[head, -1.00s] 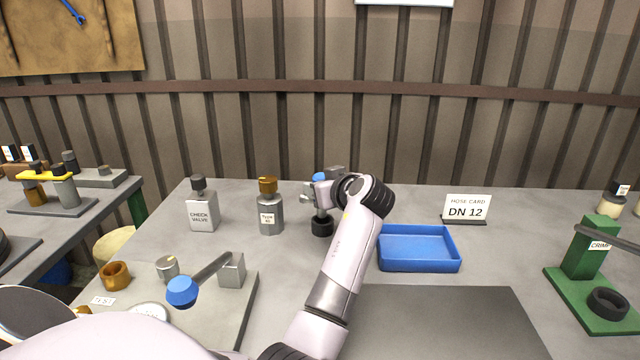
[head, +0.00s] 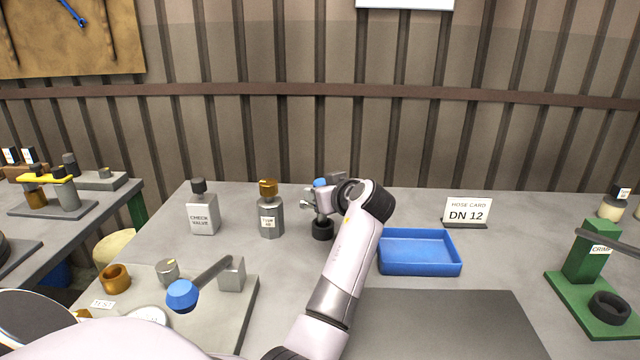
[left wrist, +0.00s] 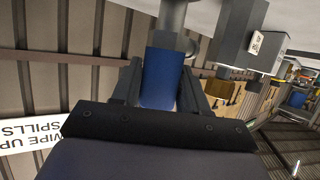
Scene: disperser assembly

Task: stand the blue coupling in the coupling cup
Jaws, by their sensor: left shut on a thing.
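My left gripper (head: 318,199) is shut on the blue coupling, whose blue end (head: 320,183) shows above the fingers in the head view. In the left wrist view the coupling's blue body (left wrist: 162,78) sits between the two fingers (left wrist: 162,90), with a grey metal part beyond it. A dark round cup (head: 322,230), which looks like the coupling cup, stands on the table directly below the gripper. The coupling looks roughly upright over it. The fingers hide part of the coupling, and I cannot tell whether its lower end is inside the cup. My right gripper is not in view.
A hexagonal grey bottle (head: 271,218) and the check valve bottle (head: 203,215) stand left of the cup. A blue tray (head: 419,265) lies to the right, with a hose card (head: 466,211) behind it. A test fixture with a blue-knobbed lever (head: 183,296) is front left.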

